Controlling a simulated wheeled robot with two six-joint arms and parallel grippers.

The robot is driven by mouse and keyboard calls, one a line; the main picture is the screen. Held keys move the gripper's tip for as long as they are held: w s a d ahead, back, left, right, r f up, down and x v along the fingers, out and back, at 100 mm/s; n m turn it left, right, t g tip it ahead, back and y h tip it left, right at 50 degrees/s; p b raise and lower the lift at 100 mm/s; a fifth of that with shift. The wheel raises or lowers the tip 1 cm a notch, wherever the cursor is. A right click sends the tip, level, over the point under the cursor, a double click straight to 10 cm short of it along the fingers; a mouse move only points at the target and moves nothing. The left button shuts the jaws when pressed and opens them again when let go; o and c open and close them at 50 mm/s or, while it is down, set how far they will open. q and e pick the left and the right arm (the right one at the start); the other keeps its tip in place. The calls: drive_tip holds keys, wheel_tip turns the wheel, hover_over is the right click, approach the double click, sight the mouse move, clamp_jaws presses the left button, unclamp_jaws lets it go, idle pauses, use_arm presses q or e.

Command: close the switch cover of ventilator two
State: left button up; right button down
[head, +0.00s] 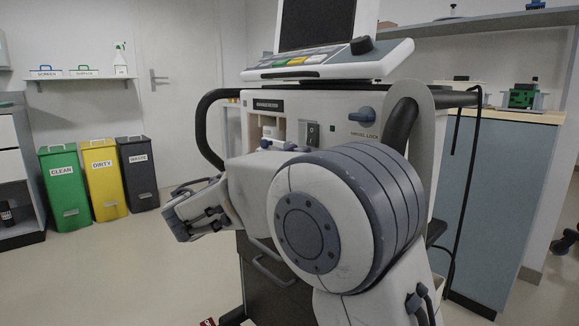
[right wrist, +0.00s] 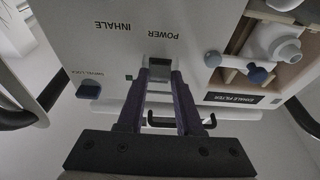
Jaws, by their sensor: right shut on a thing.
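The ventilator (head: 345,100) fills the middle of the head view. Its power switch (head: 312,133) sits on the front panel in a grey frame. In the right wrist view the panel is upside down and the switch (right wrist: 160,63) lies at the tips of my right gripper (right wrist: 160,78). The gripper's two dark fingers are shut on a light piece between them, which looks like the switch cover (right wrist: 159,88). My own arm hides much of the front panel in the head view, and the cover's exact angle cannot be told. My left gripper is not in view.
A blue swivel-lock knob (head: 362,114) is right of the switch. The exhale filter (right wrist: 283,50) with blue parts lies beside it. Black handles (head: 207,125) flank the panel. Green, yellow and grey bins (head: 103,180) stand at left; a blue-grey cabinet (head: 500,200) stands at right.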

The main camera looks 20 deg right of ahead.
drive_tip(key=shift+d+f, duration=0.1)
idle(0.3)
drive_tip(key=c, duration=0.6)
unclamp_jaws()
drive_tip(key=shift+o, duration=0.2)
drive_tip(key=p+v, duration=0.2)
drive_tip(key=v, duration=0.8)
drive_tip(key=shift+a+p, duration=0.2)
drive_tip(key=shift+p, duration=0.15)
drive_tip(key=shift+s, duration=0.15)
